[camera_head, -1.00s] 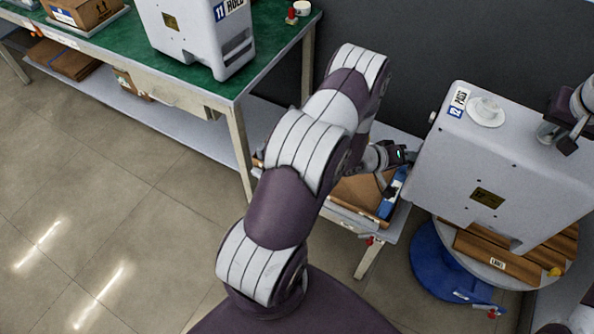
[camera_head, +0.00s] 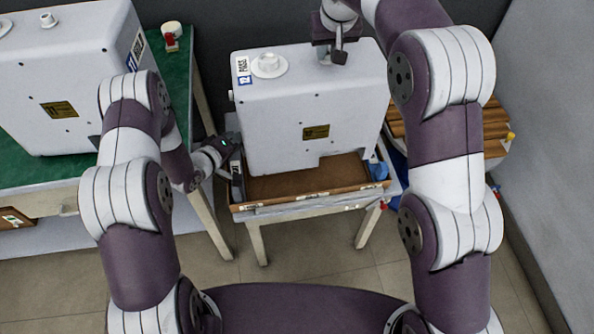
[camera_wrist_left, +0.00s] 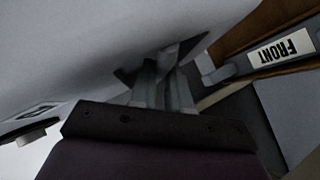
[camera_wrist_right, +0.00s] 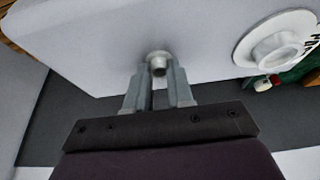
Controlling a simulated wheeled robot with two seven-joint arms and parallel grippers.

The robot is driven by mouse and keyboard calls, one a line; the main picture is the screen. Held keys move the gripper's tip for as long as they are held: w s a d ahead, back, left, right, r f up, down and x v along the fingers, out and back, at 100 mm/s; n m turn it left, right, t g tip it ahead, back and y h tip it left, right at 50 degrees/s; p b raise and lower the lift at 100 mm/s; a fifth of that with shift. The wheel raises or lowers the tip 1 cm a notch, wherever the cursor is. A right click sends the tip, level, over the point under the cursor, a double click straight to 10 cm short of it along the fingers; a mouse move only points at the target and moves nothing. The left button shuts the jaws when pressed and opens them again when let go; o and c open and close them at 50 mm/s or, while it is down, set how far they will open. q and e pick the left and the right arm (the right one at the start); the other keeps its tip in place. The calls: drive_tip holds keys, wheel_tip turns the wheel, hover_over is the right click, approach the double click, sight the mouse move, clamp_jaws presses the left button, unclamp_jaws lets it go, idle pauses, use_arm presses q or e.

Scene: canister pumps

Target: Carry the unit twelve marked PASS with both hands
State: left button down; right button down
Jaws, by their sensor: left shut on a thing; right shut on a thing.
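Unit twelve (camera_head: 280,115) is a big white box-shaped canister with a "12 PASS" label, a round white cap and a yellow plate. It looks upright, over the brown tray (camera_head: 300,206) on a small stand. I cannot tell whether its bottom touches the tray. My left gripper (camera_head: 236,163) is shut at its lower left side; the left wrist view shows the fingers (camera_wrist_left: 165,88) against its white body, the exact grip in shadow. My right gripper (camera_head: 338,56) is shut on a small knob (camera_wrist_right: 158,62) on its top.
A similar white unit (camera_head: 70,75) stands on the green bench (camera_head: 180,95) at left, close to my left arm. A blue item (camera_head: 378,171) lies at the tray's right end. Brown slats (camera_head: 398,129) are at right, near the grey wall (camera_head: 545,130). Floor shows in front.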

drive_tip(key=shift+w+a+f, duration=0.1)
drive_tip(key=shift+a+f, duration=0.1)
drive_tip(key=shift+a, duration=0.15)
drive_tip(key=shift+r, duration=0.15)
drive_tip(key=shift+d+r, duration=0.1)
drive_tip(key=shift+d, duration=0.05)
